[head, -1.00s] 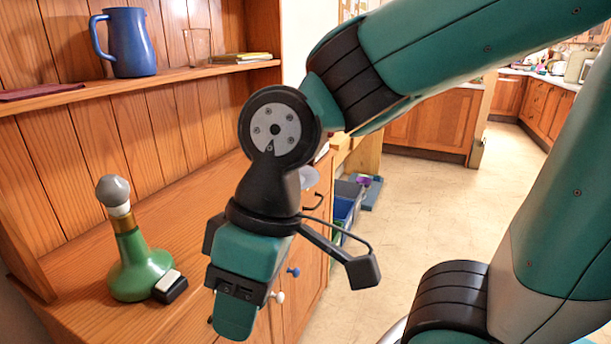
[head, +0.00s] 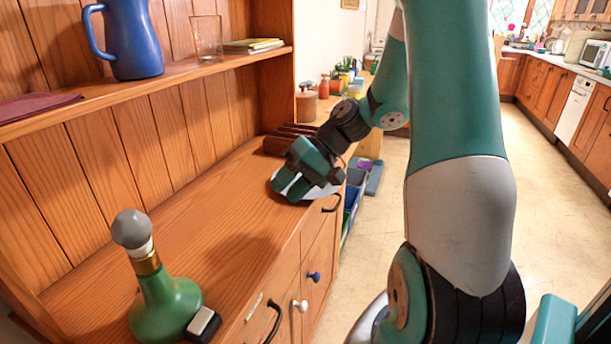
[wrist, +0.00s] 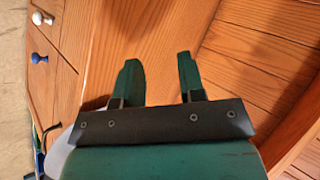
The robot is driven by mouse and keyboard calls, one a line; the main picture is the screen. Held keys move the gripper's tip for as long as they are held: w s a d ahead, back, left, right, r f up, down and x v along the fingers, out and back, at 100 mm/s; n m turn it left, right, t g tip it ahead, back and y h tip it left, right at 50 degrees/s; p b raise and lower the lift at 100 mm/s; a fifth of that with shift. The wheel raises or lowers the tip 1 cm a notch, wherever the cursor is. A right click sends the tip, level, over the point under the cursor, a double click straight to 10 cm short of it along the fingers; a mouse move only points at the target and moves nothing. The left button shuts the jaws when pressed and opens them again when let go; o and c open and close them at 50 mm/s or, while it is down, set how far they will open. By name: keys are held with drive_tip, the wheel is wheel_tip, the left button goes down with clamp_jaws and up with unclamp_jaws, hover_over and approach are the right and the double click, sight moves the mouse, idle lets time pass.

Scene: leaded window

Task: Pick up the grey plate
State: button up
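The grey plate (head: 322,192) lies at the far end of the wooden cabinet top, by the front edge. My gripper hides most of it; only pale parts of its rim show. My gripper (head: 287,187) is over the plate in the head view; I cannot tell whether it touches. In the wrist view my gripper (wrist: 158,62) has its two fingers apart with only bare wood between them. A pale grey piece, probably the plate (wrist: 62,152), shows at the lower left there, beside the gripper's body.
A wooden rack (head: 284,140) stands just behind the plate. A green bottle with a grey stopper (head: 165,308) and a small black-and-white block (head: 203,325) stand at the near end. A shelf above holds a blue jug (head: 130,42) and a glass (head: 207,38). The cabinet top between is clear.

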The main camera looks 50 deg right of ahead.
drive_tip(key=s+d+f+m+t+p, duration=0.1)
drive_tip(key=d+m+t, duration=0.1)
drive_tip(key=d, duration=0.4)
drive_tip(key=s+d+f+m+t, duration=0.2)
drive_tip(key=d+m, duration=0.1)
drive_tip(key=d, duration=0.4)
drive_tip(key=m+t+h+p, duration=0.2)
drive_tip(key=m+t+h, duration=0.1)
drive_tip(key=m+t, duration=0.25)
approach(334, 191)
drive_tip(key=p+x, duration=0.3)
drive_tip(key=x, duration=0.7)
drive_tip(key=shift+w+p, duration=0.15)
drive_tip(key=shift+p, duration=0.2)
drive_tip(key=shift+w+a+f, duration=0.25)
drive_tip(key=shift+w+f, duration=0.05)
drive_tip(key=shift+w, duration=0.2)
clamp_jaws()
